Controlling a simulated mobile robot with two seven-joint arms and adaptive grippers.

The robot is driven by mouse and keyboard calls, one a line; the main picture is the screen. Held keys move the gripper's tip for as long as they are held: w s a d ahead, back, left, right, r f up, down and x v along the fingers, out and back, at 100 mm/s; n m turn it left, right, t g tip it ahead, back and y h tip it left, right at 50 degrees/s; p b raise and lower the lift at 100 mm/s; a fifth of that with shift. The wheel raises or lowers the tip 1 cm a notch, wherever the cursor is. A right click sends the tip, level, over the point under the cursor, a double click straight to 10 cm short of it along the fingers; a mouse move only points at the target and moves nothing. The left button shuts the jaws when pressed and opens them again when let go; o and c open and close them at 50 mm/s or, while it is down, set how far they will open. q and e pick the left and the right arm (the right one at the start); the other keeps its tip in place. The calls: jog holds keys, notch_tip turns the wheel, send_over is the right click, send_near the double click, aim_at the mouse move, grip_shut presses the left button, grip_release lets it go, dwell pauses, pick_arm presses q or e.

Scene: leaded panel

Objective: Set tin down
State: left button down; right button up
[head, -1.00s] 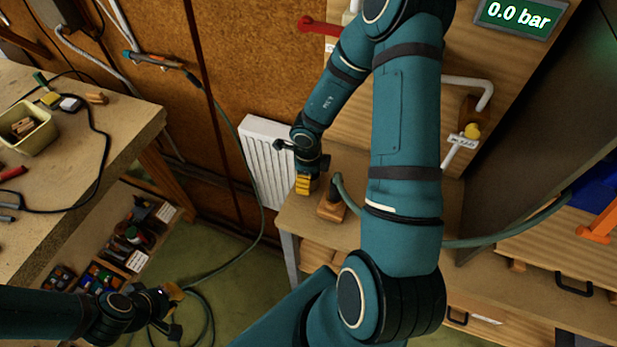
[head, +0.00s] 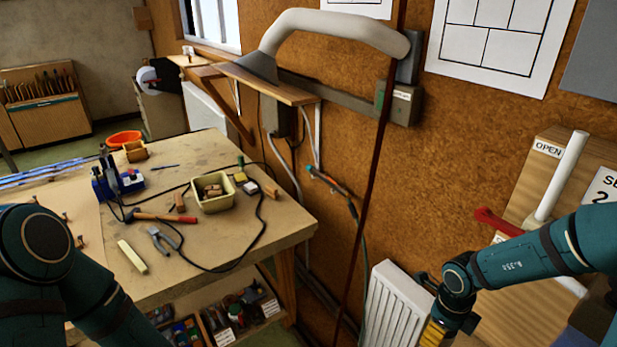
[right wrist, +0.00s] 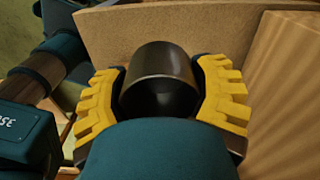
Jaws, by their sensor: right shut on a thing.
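The tin is a dark metal cylinder (right wrist: 165,60) in the right wrist view, with its round end facing the camera. My right gripper (right wrist: 162,95) is shut on it, with a yellow ridged finger on each side. In the head view my right gripper (head: 435,334) is at the bottom right, in front of the white radiator, partly cut off by the frame edge; the tin cannot be made out there. My left arm shows at the lower left of the head view, but its gripper is out of frame.
A wooden surface (right wrist: 205,25) lies beyond the tin; the gap to it is unclear. The workbench (head: 215,258) holds a cream tub (head: 212,205), a hammer (head: 155,217), pliers (head: 163,241) and a cable. The radiator (head: 393,305) stands by the wall.

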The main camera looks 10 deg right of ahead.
notch_tip(320, 180, up, 5)
jog(key=w+a+f+n+b, duration=0.2)
jog(key=a+f+n+b, duration=0.3)
jog(key=n, duration=0.9)
jog(key=w+a+f+n+b, duration=0.1)
jog(key=a+f+n+b, duration=0.5)
jog(key=a+f+n, duration=0.5)
jog(key=shift+w+f+n, duration=0.25)
jog(key=shift+w+n, duration=0.15)
jog(key=shift+n, duration=1.8)
jog(key=shift+s, duration=0.1)
